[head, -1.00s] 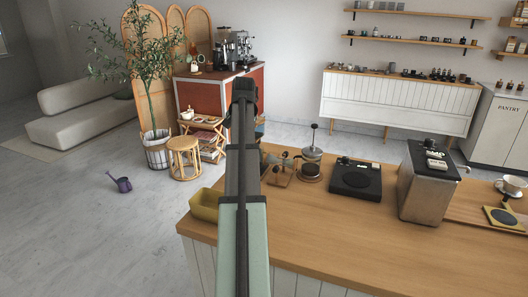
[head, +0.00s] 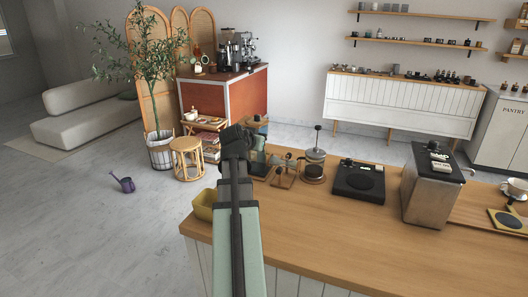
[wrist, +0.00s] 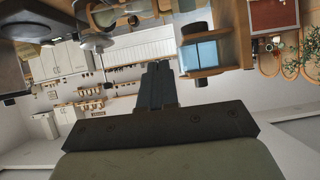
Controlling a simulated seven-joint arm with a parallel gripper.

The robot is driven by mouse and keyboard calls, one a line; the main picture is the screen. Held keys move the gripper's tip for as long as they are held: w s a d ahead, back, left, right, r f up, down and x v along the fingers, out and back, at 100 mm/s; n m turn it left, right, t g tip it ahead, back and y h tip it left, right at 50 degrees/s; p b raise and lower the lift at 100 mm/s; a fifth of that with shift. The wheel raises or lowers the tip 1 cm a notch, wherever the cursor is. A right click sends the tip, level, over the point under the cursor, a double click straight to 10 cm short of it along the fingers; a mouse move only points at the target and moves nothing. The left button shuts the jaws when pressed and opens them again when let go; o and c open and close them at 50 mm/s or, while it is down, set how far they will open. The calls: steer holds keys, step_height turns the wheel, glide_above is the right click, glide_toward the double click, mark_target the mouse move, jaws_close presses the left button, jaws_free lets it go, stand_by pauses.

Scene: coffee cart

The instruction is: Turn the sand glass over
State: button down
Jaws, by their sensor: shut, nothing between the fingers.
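My gripper (head: 236,138) is shut and empty, up in the air over the far left end of the wooden counter. Its closed fingers also show in the wrist view (wrist: 160,86). A wood-framed piece with blue in it (head: 258,124) shows just behind and right of my gripper. What looks like the same blue piece in wood is close by, right of the fingers, in the wrist view (wrist: 200,55). It may be the sand glass, but I cannot tell for sure. My gripper hides part of it in the head view. I see no contact.
On the counter (head: 330,240) stand a small wooden stand (head: 286,174), a French press (head: 315,160), a black scale (head: 359,181) and a steel machine (head: 430,187). A yellow bin (head: 205,205) is at the left edge. The counter's front middle is clear.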

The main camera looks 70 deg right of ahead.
mark_target(284, 163)
steer(key=a+f+x, duration=0.1)
steer(key=f+x, duration=0.1)
steer(key=x, duration=1)
steer(key=shift+f, duration=0.35)
steer(key=shift+w+f, duration=0.1)
steer(key=shift+f+n+g, duration=0.1)
steer(key=shift+n+g, duration=0.3)
steer(key=shift+w+f+n, duration=0.15)
steer(key=shift+n, duration=0.15)
